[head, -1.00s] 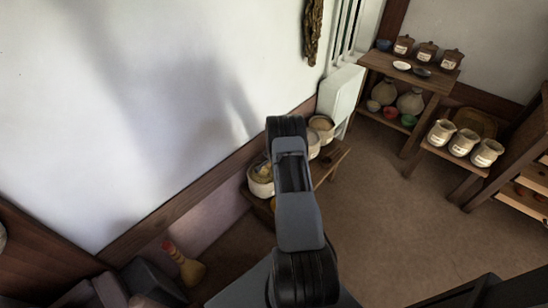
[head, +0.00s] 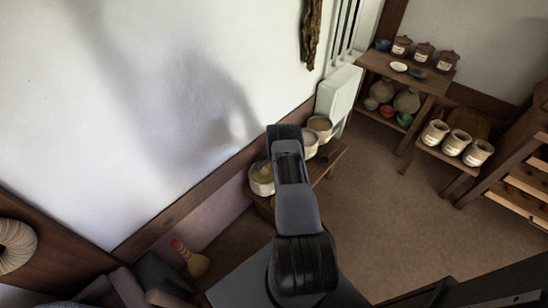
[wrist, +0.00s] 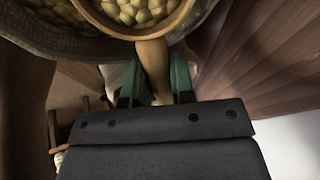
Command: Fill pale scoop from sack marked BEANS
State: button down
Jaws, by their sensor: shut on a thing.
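In the wrist view my gripper (wrist: 154,78) is shut on the handle of a tan wooden scoop (wrist: 153,58), one green finger on each side. The scoop's bowl is at the top edge of the picture and holds pale, rounded beans (wrist: 135,10). The bowl is over a woven sack (wrist: 45,38) with more such beans inside; whether it touches them is unclear. No marking on this sack is readable. In the head view my arm hides the gripper and scoop. A pale open sack (head: 261,183) shows partly beside the arm on a low bench.
More open containers (head: 320,127) stand along that bench (head: 328,157) by the wall. To the right are three labelled pale sacks or jars (head: 457,143) on a small bench and a shelf table (head: 432,86) with lidded jars. Brown floor (head: 390,215) between them is clear.

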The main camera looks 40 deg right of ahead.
jog(key=shift+r+p, duration=0.2)
jog(key=shift+p, duration=0.15)
jog(key=shift+f+b, duration=0.35)
jog(key=shift+b, duration=0.35)
jog(key=shift+w+g+y+b, duration=0.1)
jog(key=shift+g+y+b, duration=0.25)
jog(key=shift+b, duration=0.4)
jog(key=g+b, duration=0.1)
jog(key=b, duration=0.3)
jog(key=g+y+b, duration=0.1)
jog(key=b, duration=0.2)
jog(key=shift+w+d+g+y+b, duration=0.15)
jog(key=shift+g+y+b, duration=0.1)
jog(key=shift+g+b, duration=0.15)
jog(key=shift+g+y, duration=0.3)
jog(key=shift+g, duration=0.15)
jog(key=shift+r+p, duration=0.4)
jog(key=shift+r, duration=2.55)
